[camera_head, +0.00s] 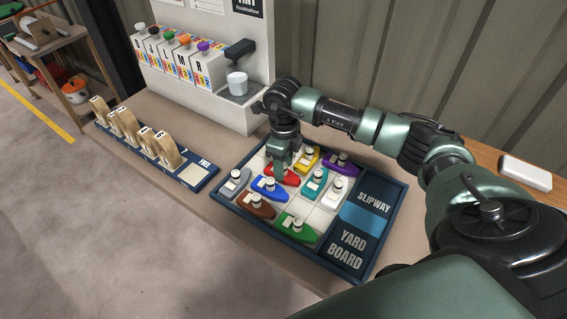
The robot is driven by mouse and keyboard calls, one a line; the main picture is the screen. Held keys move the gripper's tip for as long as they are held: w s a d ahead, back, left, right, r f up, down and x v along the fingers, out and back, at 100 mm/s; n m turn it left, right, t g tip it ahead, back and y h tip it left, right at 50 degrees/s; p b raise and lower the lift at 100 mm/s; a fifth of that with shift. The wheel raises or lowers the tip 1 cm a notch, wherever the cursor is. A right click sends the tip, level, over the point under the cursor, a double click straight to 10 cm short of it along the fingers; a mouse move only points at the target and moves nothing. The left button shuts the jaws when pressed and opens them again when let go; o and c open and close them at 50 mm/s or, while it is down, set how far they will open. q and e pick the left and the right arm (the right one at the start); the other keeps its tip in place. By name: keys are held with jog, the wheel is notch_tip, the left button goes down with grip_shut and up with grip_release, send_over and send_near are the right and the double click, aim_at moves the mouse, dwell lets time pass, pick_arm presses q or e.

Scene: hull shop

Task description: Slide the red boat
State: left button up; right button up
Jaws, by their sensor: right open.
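The red boat (285,179) lies in the back part of the yard board's grid, between the blue boat (270,189) and the yellow boat (307,159). My right gripper (281,168) points down right at the red boat and hides part of it. I cannot tell whether the fingers touch it. The gripper is open. The yard board (352,262) has a dark blue frame and a blue slipway strip (362,219) at the right. My left gripper is out of view.
Grey, purple, teal, white, brown and green (296,229) boats crowd the grid. A dark rack (196,175) with wooden pieces stands to the left. A paint dispenser with a white cup (237,84) stands behind. A white box (525,173) lies at the right.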

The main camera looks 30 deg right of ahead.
grip_shut()
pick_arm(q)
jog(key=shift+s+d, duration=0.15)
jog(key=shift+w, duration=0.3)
pick_arm(e)
jog(key=shift+r, duration=0.1)
dwell(0.9)
